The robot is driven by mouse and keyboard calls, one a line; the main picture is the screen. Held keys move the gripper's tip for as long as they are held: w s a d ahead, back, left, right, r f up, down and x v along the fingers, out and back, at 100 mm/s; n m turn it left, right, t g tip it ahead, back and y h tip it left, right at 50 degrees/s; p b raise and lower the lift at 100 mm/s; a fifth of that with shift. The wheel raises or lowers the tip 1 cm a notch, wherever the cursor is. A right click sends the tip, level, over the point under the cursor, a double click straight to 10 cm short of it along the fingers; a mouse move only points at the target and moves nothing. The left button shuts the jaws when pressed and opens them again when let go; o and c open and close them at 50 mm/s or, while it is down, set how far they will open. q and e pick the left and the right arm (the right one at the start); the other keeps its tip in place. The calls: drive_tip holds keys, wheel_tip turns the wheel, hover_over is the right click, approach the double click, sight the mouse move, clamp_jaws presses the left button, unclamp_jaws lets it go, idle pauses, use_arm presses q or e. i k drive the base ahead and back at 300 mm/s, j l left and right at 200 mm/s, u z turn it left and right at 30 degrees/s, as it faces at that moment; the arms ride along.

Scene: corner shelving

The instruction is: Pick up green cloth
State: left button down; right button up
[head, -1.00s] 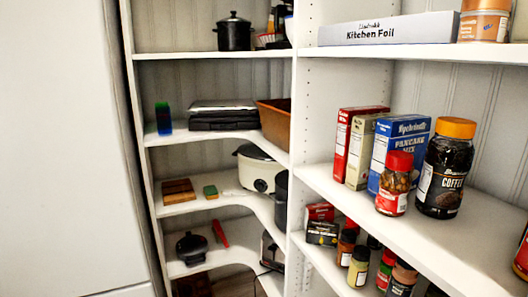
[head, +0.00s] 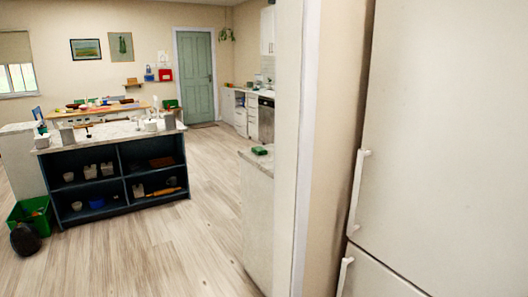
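A small green item (head: 259,151) lies on the end of the pale counter in the middle of the head view, next to the wall edge. It may be the green cloth, but it is too small to tell. Neither of my grippers is in view.
A fridge (head: 440,140) and a wall edge (head: 290,150) fill the right side close by. A dark blue island (head: 125,168) with a pale top stands at left. A green bin (head: 30,215) and a black bag (head: 25,240) sit beside it. The wooden floor (head: 190,245) between is clear.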

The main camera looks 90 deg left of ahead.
sight(259, 151)
drive_tip(key=u, duration=2.85)
drive_tip(key=z, duration=3.25)
drive_tip(key=u, duration=3.25)
drive_tip(key=i+j+u, duration=0.15)
drive_tip(key=i+u, duration=0.3)
drive_tip(key=i, duration=0.15)
